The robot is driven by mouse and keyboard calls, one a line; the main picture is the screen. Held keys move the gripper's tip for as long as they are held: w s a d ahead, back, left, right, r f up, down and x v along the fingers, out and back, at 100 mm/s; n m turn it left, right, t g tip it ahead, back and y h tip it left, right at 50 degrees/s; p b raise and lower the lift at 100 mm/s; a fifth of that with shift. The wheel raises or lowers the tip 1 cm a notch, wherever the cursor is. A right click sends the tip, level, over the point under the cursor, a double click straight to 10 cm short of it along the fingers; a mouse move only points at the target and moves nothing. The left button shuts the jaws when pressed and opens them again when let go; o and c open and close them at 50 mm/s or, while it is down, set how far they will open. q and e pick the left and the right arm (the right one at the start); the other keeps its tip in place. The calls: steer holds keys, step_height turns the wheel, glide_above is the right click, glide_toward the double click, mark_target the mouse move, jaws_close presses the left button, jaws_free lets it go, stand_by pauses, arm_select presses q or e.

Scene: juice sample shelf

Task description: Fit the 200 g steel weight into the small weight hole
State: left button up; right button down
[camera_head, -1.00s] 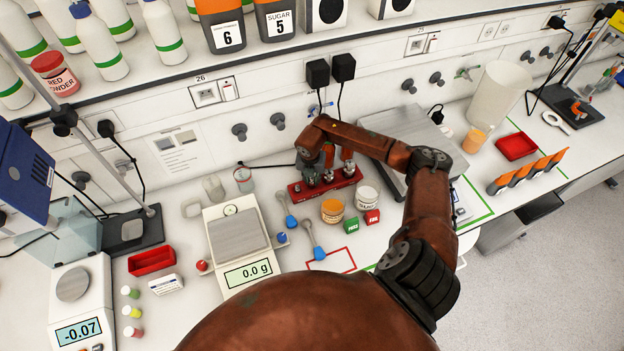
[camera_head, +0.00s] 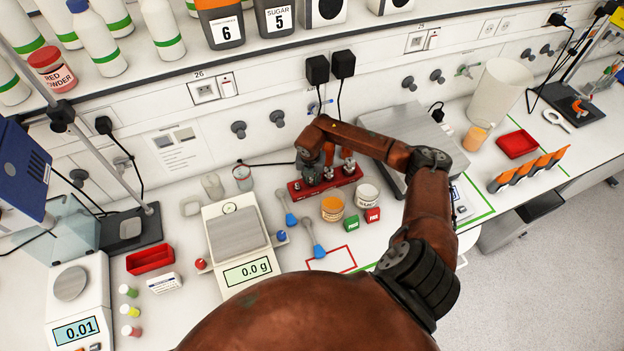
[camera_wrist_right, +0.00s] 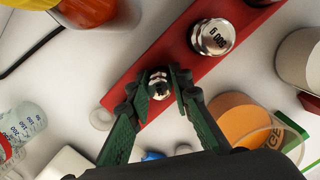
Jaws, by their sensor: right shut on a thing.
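The red weight holder (camera_head: 342,182) stands on the bench, below my bent right arm in the head view. It crosses the right wrist view (camera_wrist_right: 190,60) diagonally. My right gripper (camera_wrist_right: 158,92) has its green fingers shut on a small steel weight (camera_wrist_right: 158,80) over the holder. Its marking is not readable, and I cannot tell whether it is in a hole. A larger steel weight marked 500 (camera_wrist_right: 213,36) stands in the holder beside it. Other steel knobs show by the gripper in the head view. The small weight hole is hidden. My left gripper is not in view.
An orange-labelled jar (camera_head: 333,208) and a white jar (camera_head: 367,195) stand close in front of the holder.

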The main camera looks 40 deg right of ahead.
steer(key=shift+s, duration=0.1)
steer(key=shift+r+p, duration=0.25)
steer(key=shift+p, duration=0.1)
steer(key=shift+r, duration=0.45)
stand_by(0.6)
steer(key=shift+f+b, duration=0.75)
steer(key=shift+f, duration=0.15)
steer(key=shift+r, duration=0.15)
